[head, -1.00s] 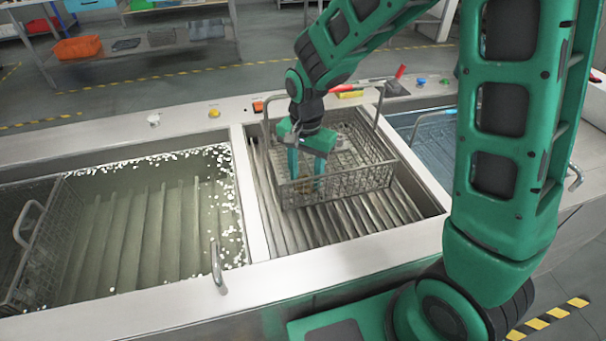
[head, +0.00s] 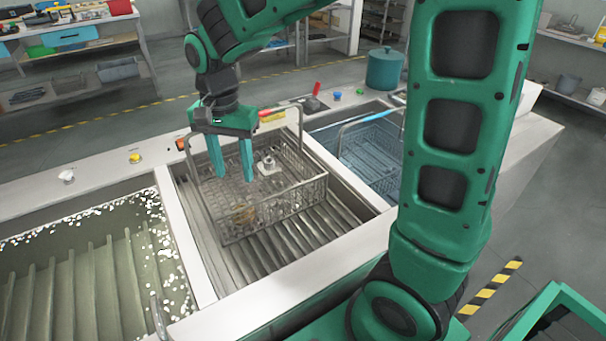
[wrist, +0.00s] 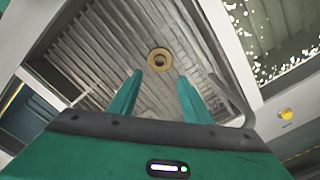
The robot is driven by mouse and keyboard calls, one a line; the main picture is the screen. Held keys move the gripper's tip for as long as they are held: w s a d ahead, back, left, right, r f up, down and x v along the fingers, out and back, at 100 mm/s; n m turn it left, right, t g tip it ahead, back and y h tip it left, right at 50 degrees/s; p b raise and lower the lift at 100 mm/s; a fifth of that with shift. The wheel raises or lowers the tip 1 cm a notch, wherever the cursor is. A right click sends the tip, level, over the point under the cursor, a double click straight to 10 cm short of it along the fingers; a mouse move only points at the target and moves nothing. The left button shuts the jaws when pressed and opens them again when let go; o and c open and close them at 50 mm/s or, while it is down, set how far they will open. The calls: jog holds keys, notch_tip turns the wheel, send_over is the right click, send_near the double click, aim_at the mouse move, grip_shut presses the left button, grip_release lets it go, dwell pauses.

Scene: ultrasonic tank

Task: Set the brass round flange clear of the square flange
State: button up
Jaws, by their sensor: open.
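The brass round flange (head: 243,213) lies low in the wire basket (head: 275,226), towards its near left part, seen dimly through the mesh. It shows clearly as a brass ring with a dark centre hole in the wrist view (wrist: 159,51). The square flange (head: 267,170), a pale grey plate with a raised hub, lies farther back and right in the basket, apart from the brass one. My gripper (head: 234,179) is open and empty above the basket's left part. In the wrist view its fingers (wrist: 160,77) point towards the brass flange, with nothing between them.
The basket stands in the middle basin over a ribbed floor, with upright handles rising at its ends. A basin with murky liquid and white floating bits (head: 95,260) is at left. A blue basin with another basket (head: 372,150) is at right. A teal pot (head: 384,70) stands behind.

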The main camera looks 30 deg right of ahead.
jog(key=s+d+r, duration=0.1)
jog(key=s+d, duration=0.3)
jog(key=d, duration=0.3)
jog(key=s+d+r, duration=0.1)
jog(key=s+d, duration=0.2)
jog(key=d, duration=0.4)
jog(key=s+d+f+n, duration=0.1)
jog(key=s+d, duration=0.4)
jog(key=s, duration=0.3)
jog(key=s+d+n, duration=0.1)
jog(key=s+d, duration=0.4)
jog(key=s, duration=0.4)
jog(key=shift+d+f+n, duration=0.15)
jog(key=shift+f+n, duration=0.15)
jog(key=shift+f, duration=0.1)
